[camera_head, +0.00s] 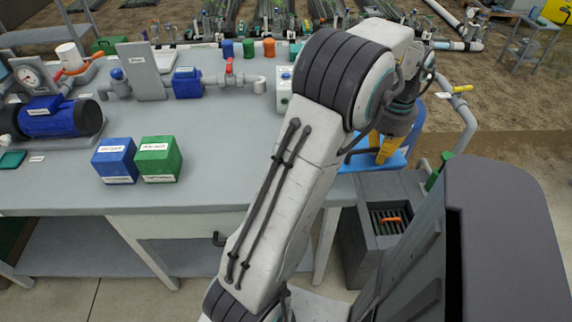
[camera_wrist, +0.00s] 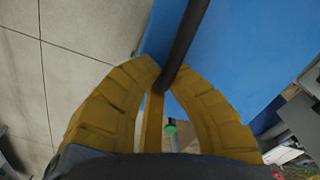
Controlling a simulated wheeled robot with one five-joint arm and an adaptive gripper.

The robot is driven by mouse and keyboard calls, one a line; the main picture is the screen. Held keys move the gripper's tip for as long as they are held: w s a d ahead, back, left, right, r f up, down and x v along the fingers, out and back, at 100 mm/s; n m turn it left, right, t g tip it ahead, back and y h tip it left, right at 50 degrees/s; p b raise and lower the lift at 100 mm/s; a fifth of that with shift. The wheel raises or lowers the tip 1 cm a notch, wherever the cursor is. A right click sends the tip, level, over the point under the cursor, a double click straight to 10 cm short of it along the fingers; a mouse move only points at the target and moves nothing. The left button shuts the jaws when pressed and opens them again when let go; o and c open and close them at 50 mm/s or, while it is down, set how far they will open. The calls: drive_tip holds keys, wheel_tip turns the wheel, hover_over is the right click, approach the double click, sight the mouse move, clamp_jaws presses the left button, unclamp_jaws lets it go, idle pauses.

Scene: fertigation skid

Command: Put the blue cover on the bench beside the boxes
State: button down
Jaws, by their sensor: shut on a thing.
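The blue cover (camera_head: 413,137) is a flat blue panel at the right end of the bench, partly hidden behind my arm. It fills the upper right of the wrist view (camera_wrist: 245,45). My gripper (camera_head: 388,150) has yellow fingers. In the wrist view its fingertips (camera_wrist: 166,76) close around a dark bar (camera_wrist: 186,38) in front of the blue panel. The grey bench (camera_head: 225,165) carries a blue box (camera_head: 115,161) and a green box (camera_head: 158,159), side by side near its front edge at left.
Bare bench lies to the right of the green box, up to my arm. A blue pump (camera_head: 58,118) stands at far left. Pipes with a red valve (camera_head: 231,74) and small coloured caps line the back. A grey open unit (camera_head: 372,229) with an orange handle stands right of the bench.

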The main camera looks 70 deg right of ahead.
drive_tip(key=shift+a+m, duration=0.3)
drive_tip(key=shift+a, duration=0.2)
drive_tip(key=shift+w+a+f, duration=0.1)
drive_tip(key=shift+w+a, duration=0.05)
drive_tip(key=w+f, duration=0.2)
drive_tip(key=w, duration=0.1)
drive_tip(key=w+f+p, duration=0.1)
drive_tip(key=w+f, duration=0.1)
drive_tip(key=w, duration=0.2)
drive_tip(key=w+f+p, duration=0.1)
drive_tip(key=w+f, duration=0.2)
drive_tip(key=w, duration=0.1)
drive_tip(key=shift+w+d, duration=0.2)
drive_tip(key=shift+w, duration=0.05)
drive_tip(key=shift+f, duration=1.95)
drive_tip(key=c, duration=1.4)
unclamp_jaws()
drive_tip(key=shift+c, duration=0.2)
wheel_tip(320, 180, up, 12)
drive_tip(key=shift+p, duration=0.55)
